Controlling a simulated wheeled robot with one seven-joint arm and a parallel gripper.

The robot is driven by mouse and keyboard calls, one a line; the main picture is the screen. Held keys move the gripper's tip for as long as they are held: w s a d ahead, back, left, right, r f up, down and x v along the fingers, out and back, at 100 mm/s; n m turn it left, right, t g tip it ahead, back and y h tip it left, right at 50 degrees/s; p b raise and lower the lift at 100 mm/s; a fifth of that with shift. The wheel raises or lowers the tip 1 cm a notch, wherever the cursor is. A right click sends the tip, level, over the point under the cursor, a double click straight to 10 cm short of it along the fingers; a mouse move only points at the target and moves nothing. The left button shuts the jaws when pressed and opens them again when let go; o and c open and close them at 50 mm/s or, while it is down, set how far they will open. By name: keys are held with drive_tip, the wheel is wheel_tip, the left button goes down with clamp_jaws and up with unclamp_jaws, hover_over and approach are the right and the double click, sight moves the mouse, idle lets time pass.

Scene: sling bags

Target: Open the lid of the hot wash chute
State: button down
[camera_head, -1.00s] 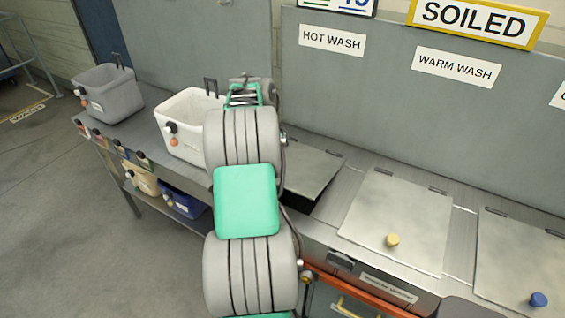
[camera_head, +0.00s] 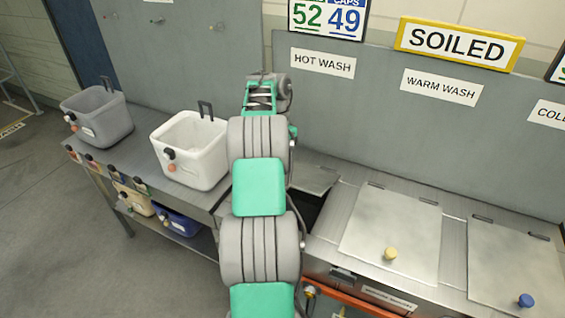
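The HOT WASH sign (camera_head: 322,63) is on the grey back panel. Below it, the hot wash chute's metal lid (camera_head: 316,179) shows just right of my arm, partly hidden by it. The lid looks tilted up, with a dark opening (camera_head: 306,207) under its front edge. How far it is raised is hard to tell. The lid's knob is hidden. My arm rises through the middle of the view, left of and in front of the lid. My gripper does not show, so its contact with the lid cannot be seen.
The warm wash lid (camera_head: 392,232) with a yellow knob (camera_head: 390,253) lies flat to the right. Another flat lid (camera_head: 515,270) has a blue knob (camera_head: 525,300). A white bin (camera_head: 190,150) and a grey bin (camera_head: 97,116) stand on the left counter.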

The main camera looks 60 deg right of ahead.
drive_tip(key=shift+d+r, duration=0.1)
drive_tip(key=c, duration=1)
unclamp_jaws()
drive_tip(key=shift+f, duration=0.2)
